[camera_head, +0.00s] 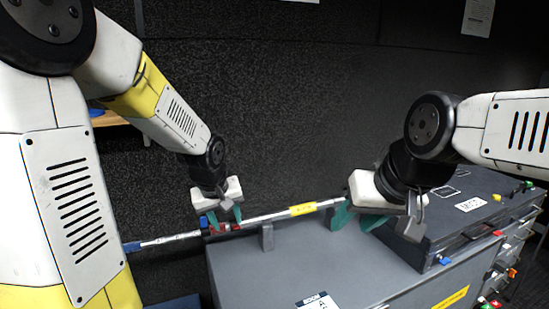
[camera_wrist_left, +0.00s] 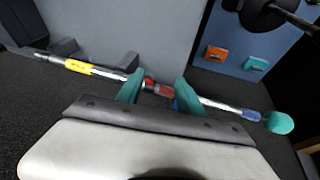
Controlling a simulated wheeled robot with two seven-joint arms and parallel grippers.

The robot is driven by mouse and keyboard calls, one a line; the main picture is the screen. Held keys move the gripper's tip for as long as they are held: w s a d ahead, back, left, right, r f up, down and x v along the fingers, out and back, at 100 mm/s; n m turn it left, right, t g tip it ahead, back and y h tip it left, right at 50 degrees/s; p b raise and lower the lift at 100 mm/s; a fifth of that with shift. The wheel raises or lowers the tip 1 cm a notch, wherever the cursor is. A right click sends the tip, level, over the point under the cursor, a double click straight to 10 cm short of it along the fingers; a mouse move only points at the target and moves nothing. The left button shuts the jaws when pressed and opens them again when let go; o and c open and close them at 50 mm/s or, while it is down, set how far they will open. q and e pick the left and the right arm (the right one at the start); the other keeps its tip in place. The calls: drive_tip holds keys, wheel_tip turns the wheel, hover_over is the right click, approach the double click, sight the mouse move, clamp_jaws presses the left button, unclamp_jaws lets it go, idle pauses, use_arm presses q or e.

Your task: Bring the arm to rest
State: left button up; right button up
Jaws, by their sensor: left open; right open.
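A silver boom pole (camera_head: 280,215) with a yellow label and a red section lies across a grey stand on the cabinet and reaches out past its left edge. My left gripper (camera_head: 222,217) is open at the red section. In the left wrist view the pole (camera_wrist_left: 105,72) passes by the teal fingers of the left gripper (camera_wrist_left: 158,90), with the red part showing between them. My right gripper (camera_head: 356,218) is open, tilted, near the pole's right end. Whether either gripper touches the pole cannot be told. The pole's right end is hidden behind the right gripper.
The grey cabinet top (camera_head: 290,270) is mostly clear, with a printed card (camera_head: 318,300) at its front. A dark case (camera_head: 470,215) stands at the right, beside drawers with coloured tabs. A dark textured wall (camera_head: 280,110) is behind.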

use_arm(q)
drive_tip(key=s+r+m, duration=0.2)
drive_tip(key=s+r, duration=0.4)
drive_tip(key=s, duration=0.3)
drive_tip(key=s+a+r+m+t+h, duration=0.1)
drive_tip(key=s+r+m, duration=0.1)
drive_tip(key=s+r, duration=0.3)
drive_tip(key=s, duration=0.3)
drive_tip(key=shift+s+r+t, duration=0.3)
drive_tip(key=shift+s+r, duration=0.1)
